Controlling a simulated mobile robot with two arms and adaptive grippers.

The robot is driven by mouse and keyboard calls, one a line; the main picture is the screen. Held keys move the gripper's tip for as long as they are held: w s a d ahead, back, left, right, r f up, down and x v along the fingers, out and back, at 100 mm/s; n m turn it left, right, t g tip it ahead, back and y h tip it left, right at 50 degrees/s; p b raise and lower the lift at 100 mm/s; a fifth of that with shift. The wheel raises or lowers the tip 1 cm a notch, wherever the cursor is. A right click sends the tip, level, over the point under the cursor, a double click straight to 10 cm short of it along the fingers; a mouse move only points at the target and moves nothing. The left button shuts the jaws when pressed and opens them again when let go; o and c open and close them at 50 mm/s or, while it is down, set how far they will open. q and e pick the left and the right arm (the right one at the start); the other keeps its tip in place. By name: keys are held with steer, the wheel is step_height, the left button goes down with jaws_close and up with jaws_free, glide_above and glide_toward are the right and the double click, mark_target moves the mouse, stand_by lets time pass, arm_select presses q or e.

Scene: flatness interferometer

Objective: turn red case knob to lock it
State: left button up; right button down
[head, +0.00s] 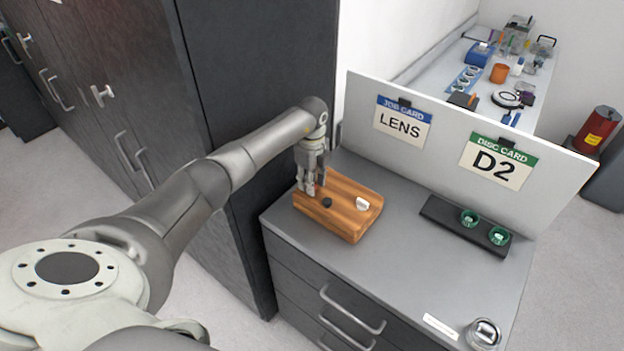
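No red case shows on the cabinet top. A wooden, orange-brown case (342,226) sits near its left end. On the case are a small black knob (327,203) and a white knob (362,204) to its right. My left gripper (311,188) points down over the case's left end, just left of and behind the black knob. Its fingertips are close to the wood; I cannot tell whether they touch it or how far apart they are. My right gripper is not in view.
A black holder (440,213) with two green rings stands on the cabinet's right part. A white panel with a LENS card (402,123) and a D2 card (496,164) rises behind. A round metal piece (484,332) is at the front right corner. The middle top is clear.

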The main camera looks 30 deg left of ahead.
arm_select(q)
jaws_close()
